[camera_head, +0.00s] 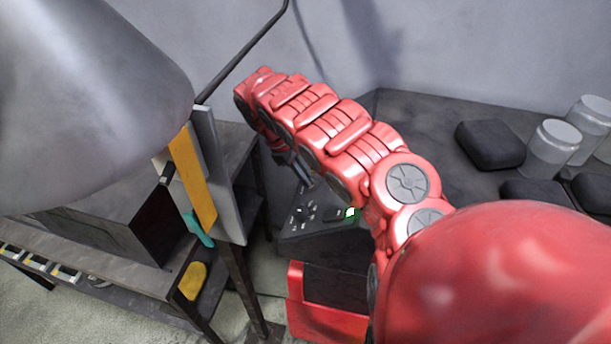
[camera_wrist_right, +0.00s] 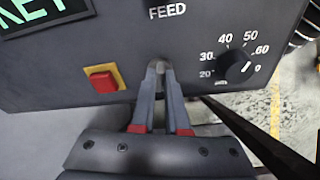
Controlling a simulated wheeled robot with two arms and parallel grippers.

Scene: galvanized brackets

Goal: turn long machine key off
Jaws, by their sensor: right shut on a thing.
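The dark machine panel (camera_head: 325,213) shows in the head view below my right arm, and it fills much of the right wrist view (camera_wrist_right: 200,110). My right gripper (camera_wrist_right: 158,66) points at the panel below the word FEED. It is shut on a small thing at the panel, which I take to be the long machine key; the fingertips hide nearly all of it. In the head view my right gripper (camera_head: 293,165) is partly hidden by its own red arm. My left gripper is not in view.
A red button on a yellow plate (camera_wrist_right: 104,79) is left of the fingers, and a numbered dial (camera_wrist_right: 236,66) is to the right. A lit display (camera_wrist_right: 42,12) is at top left. Dark pads (camera_head: 490,145) and jars (camera_head: 552,148) stand on the bench at right.

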